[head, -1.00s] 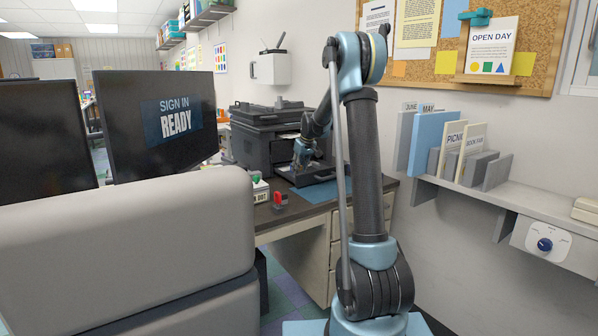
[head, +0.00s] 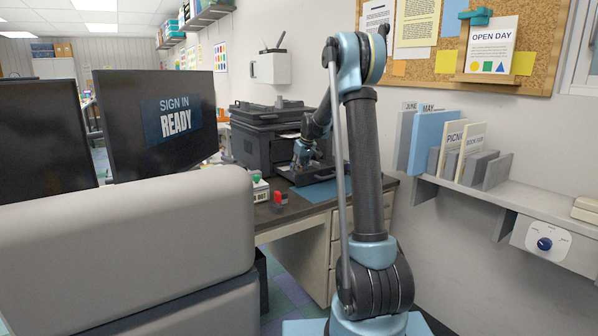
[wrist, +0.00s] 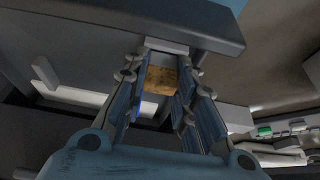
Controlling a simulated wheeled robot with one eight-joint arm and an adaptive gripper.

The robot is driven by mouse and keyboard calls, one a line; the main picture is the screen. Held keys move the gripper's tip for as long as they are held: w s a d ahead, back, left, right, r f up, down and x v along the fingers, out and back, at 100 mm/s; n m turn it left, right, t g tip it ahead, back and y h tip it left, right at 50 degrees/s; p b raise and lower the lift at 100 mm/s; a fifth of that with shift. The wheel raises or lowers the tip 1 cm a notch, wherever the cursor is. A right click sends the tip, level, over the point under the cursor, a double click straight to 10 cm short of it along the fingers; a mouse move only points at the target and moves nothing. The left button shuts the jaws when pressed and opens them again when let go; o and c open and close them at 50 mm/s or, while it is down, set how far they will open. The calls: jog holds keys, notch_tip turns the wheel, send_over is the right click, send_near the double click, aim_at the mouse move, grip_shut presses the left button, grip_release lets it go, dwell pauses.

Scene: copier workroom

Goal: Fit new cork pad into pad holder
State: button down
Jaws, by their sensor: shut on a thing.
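My gripper (head: 304,160) reaches down beside the dark copier on the desk, partly hidden by my own arm in the head view. In the wrist view my gripper (wrist: 166,62) has both fingers drawn in on a small brown, speckled cork pad (wrist: 161,80). A pale grey block (wrist: 166,46) shows just beyond the cork at the fingertips. I cannot tell whether this block is the pad holder, or whether the cork touches it. The cork is too small and covered to make out in the head view.
A blue mat (head: 316,194) lies under the tray. A small red and grey object (head: 280,198) stands near the desk's front edge. Monitors and a grey padded block fill the left.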

jog(key=shift+r, duration=0.3)
dwell(0.4)
jog(key=shift+a, duration=0.15)
dwell(0.7)
jog(key=shift+f, duration=0.3)
dwell(0.6)
jog(key=shift+r, duration=0.55)
dwell(0.9)
jog(key=shift+f, duration=0.5)
dwell(0.9)
dwell(0.5)
jog(key=c, duration=1.2)
grip_release()
jog(key=shift+c, duration=0.2)
jog(key=shift+r, duration=0.15)
